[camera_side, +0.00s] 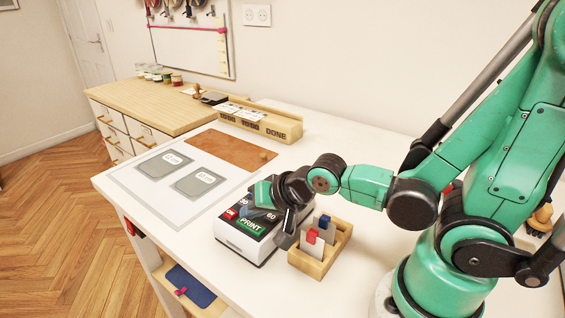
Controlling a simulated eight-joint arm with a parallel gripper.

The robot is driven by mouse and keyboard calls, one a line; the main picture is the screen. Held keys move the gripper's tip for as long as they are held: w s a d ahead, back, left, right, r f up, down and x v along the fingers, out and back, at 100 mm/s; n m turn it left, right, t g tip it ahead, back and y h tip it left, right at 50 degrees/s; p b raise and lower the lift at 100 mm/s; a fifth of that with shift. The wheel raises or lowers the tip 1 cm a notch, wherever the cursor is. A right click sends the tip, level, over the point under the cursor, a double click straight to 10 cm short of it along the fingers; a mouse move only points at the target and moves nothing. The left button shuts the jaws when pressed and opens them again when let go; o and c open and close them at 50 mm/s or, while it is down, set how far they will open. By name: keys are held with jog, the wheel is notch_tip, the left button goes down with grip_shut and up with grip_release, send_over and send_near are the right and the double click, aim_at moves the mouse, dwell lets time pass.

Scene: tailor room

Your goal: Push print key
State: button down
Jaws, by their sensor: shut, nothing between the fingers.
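The printer (236,240) is a white box with a dark top on the white table. Its top carries coloured keys, among them a green key marked PRINT (251,225). My gripper (284,238) is shut and empty, pointing down at the right edge of the printer's top. Its fingertips appear just right of the PRINT key. I cannot tell whether they touch the printer. The gripper hides part of the printer's far right side.
A wooden box (307,268) with red and blue tabbed cards stands close to the right of the printer. Two grey cards (200,183) and a brown mat (232,150) lie behind. A wooden tray (262,124) marked TO DO and DONE stands at the back. The table's front left is clear.

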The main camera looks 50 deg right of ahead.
aim_at(255, 227)
jog(key=shift+f, duration=0.1)
dwell(0.6)
jog(key=shift+f, duration=0.35)
dwell(0.4)
jog(key=shift+r, duration=0.45)
jog(key=shift+r, duration=2.5)
